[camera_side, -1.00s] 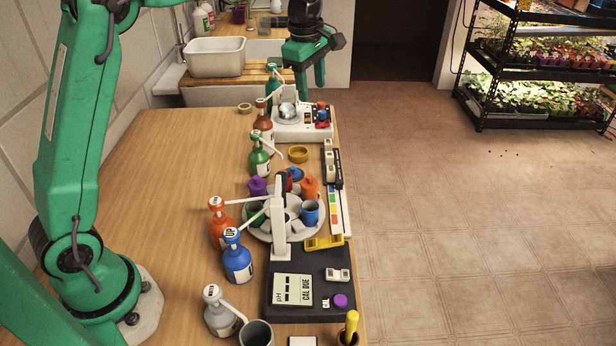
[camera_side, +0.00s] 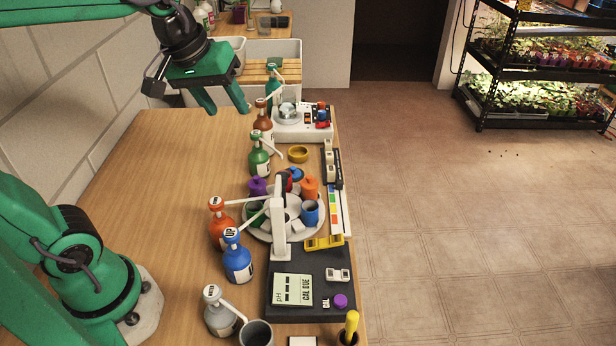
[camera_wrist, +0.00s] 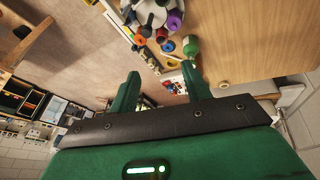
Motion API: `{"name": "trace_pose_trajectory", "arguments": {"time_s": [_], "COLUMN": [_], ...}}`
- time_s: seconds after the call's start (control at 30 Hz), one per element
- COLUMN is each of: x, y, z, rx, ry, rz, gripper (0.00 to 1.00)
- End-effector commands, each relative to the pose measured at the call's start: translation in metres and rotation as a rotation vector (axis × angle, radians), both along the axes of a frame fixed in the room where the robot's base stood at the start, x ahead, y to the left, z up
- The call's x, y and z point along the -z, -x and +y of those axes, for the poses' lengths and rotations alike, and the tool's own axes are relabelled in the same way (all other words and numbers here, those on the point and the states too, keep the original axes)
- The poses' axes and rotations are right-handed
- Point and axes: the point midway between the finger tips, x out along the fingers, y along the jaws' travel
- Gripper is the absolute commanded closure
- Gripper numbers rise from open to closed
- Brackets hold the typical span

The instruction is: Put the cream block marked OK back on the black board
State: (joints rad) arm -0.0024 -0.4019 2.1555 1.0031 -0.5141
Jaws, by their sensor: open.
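My gripper (camera_side: 229,111) is open and empty, above the far left part of the bench. In the wrist view its two fingers (camera_wrist: 160,70) stand apart with nothing between them. A black board (camera_side: 318,262) lies near the front right of the bench, bearing a CAL DUE display (camera_side: 292,289), a purple cap (camera_side: 340,301) and a small pale block (camera_side: 338,274). A small white tag (camera_side: 325,303) also lies on it. A narrow dark strip with cream blocks (camera_side: 328,146) lies farther back. I cannot read OK on any block.
A round white carousel (camera_side: 250,233) with coloured cups stands mid-bench. Pump bottles in green (camera_side: 258,160), orange (camera_side: 221,230), blue (camera_side: 237,262) and grey (camera_side: 219,318) line its left side. A white instrument (camera_side: 290,130) stands at the back. The bench's left side (camera_side: 160,180) is clear.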

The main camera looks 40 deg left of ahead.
Motion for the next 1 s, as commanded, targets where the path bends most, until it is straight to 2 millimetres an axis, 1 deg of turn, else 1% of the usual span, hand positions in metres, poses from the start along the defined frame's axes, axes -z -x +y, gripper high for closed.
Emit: {"name": "trace_pose_trajectory", "arguments": {"time_s": [0.03, 0.2, 0.3, 0.4, 0.6, 1.0], "x": [0.003, 0.019, 0.029, 0.037, 0.045, 0.046], "y": [0.012, 0.047, 0.063, 0.075, 0.085, 0.085], "z": [0.0, -0.001, -0.001, -0.001, -0.001, -0.001], "rx": [0.051, 0.237, 0.329, 0.401, 0.466, 0.469], "ry": [-0.021, -0.103, -0.147, -0.183, -0.217, -0.219], "rz": [-0.016, -0.056, -0.077, -0.091, -0.104, -0.104], "gripper": [0.52, 0.52, 0.52, 0.52, 0.52, 0.52]}}
